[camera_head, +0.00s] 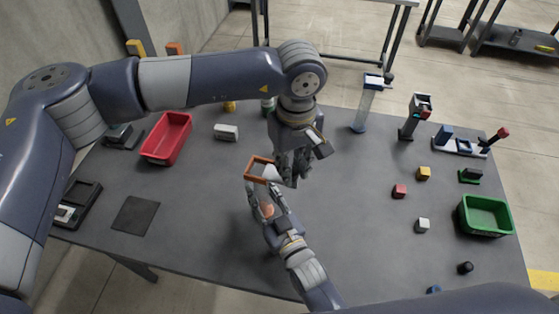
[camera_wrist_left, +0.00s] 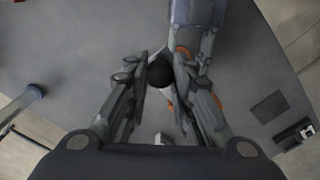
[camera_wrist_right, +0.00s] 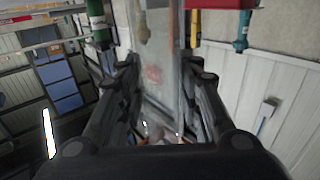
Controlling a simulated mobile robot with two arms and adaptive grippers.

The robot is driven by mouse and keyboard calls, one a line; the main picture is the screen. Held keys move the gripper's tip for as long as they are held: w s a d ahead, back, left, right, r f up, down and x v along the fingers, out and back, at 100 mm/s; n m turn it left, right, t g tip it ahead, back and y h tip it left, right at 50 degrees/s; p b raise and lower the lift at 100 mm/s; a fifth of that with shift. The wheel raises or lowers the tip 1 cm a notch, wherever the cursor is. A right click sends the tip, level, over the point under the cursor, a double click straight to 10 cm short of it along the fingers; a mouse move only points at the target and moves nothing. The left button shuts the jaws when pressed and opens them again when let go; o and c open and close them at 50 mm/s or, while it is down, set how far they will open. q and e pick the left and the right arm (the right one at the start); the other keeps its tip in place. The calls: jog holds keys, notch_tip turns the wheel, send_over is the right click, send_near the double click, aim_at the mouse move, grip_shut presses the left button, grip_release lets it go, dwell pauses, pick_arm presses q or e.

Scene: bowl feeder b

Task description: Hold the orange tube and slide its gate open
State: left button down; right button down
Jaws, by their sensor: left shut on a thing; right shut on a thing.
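The orange tube (camera_head: 258,162) shows its orange rim end in the head view, at the middle of the table. Its body is mostly hidden by my grippers. My right gripper (camera_head: 260,190) comes from below and is shut on the tube; in the right wrist view a see-through body (camera_wrist_right: 158,75) fills the space between its fingers. A whitish gate part (camera_head: 271,174) shows at the tube's right side. My left gripper (camera_head: 287,178) points down there, shut on a black round knob (camera_wrist_left: 160,74), seen between its fingers in the left wrist view. How far the gate is open I cannot tell.
A red bin (camera_head: 148,151) and a white block (camera_head: 226,132) are to the left. A green bin (camera_head: 466,228), several small blocks and small fixtures are to the right. A tall clear column (camera_head: 363,108) stands behind.

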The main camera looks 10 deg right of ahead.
pick_arm(q)
jog(key=shift+s+d, duration=0.3)
jog(key=shift+d, duration=0.45)
jog(key=c, duration=1.8)
grip_release()
jog(key=shift+a, duration=0.1)
pick_arm(e)
jog(key=shift+a, duration=0.1)
pick_arm(q)
jog(key=o, duration=0.5)
jog(key=shift+c, duration=0.2)
jog(key=shift+r, duration=0.1)
notch_tip(320, 180, up, 12)
pick_arm(e)
jog(key=c, duration=1.1)
grip_release()
jog(key=shift+o, duration=0.2)
